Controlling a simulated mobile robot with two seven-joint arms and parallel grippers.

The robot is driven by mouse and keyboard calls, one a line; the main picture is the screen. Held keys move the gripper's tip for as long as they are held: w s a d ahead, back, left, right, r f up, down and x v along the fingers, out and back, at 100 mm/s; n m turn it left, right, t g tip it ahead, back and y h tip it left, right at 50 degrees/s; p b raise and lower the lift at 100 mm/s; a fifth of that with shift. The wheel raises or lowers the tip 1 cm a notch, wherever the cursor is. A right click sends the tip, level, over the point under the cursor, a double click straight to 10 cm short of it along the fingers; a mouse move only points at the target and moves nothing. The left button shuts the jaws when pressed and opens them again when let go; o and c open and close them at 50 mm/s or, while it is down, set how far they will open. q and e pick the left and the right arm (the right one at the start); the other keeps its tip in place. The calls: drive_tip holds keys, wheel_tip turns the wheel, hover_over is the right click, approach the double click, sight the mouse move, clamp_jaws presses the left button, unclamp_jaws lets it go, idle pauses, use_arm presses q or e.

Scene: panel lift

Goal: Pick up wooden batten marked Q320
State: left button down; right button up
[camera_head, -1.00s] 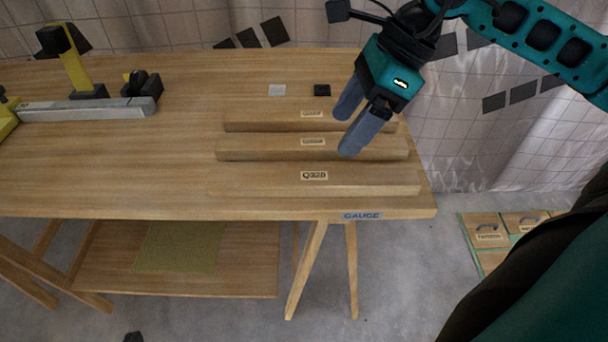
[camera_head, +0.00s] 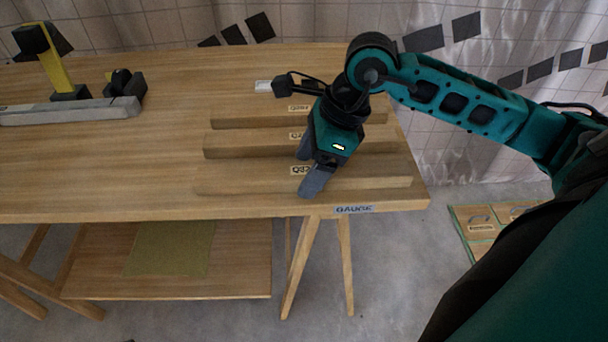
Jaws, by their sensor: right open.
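Three wooden battens lie one behind another on the right part of the workbench. The front batten (camera_head: 375,184) has a label that starts with Q3, and my right gripper covers part of it. The middle batten (camera_head: 245,148) and the back batten (camera_head: 245,117) carry labels too small or too covered to read surely. My right gripper (camera_head: 309,169) points down over the front batten's label, fingers open, one nearer the bench's front edge and one farther back. I cannot tell whether the fingers touch the batten. My left gripper is not in view.
The workbench (camera_head: 100,175) is bare at left front. A metal bar with a dark clamp (camera_head: 122,85) lies at back left. A pale block (camera_head: 263,86) sits behind the battens. A lower shelf (camera_head: 240,265) holds a mat.

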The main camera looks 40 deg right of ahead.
drive_tip(key=shift+a+f, duration=0.1)
drive_tip(key=shift+f, duration=0.2)
drive_tip(key=shift+c, duration=0.3)
drive_tip(key=c, duration=1.1)
drive_tip(key=shift+r, duration=0.1)
drive_tip(key=shift+c, duration=0.3)
drive_tip(key=shift+r, duration=0.1)
